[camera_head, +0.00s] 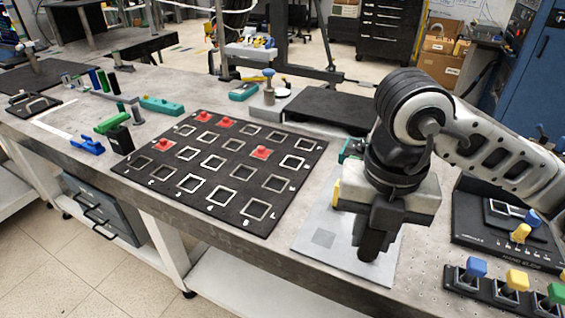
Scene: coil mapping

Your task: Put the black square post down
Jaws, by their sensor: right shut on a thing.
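My right gripper (375,232) points down above the right part of a light grey plate (312,247) on the bench. It is shut on the black square post (369,246), whose dark lower end shows beneath the jaws. The dark post and dark fingers are hard to tell apart, and I cannot tell whether the post touches the plate. A darker grey square (323,237) is marked on the plate, left of the post. My left gripper is not in view.
A black board (235,215) with several square frames and red pieces lies left of the plate. A black panel with a yellow knob (520,233) and a row of blue, yellow and green knobs (516,280) stand at the right. Small tools (88,145) lie at the far left.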

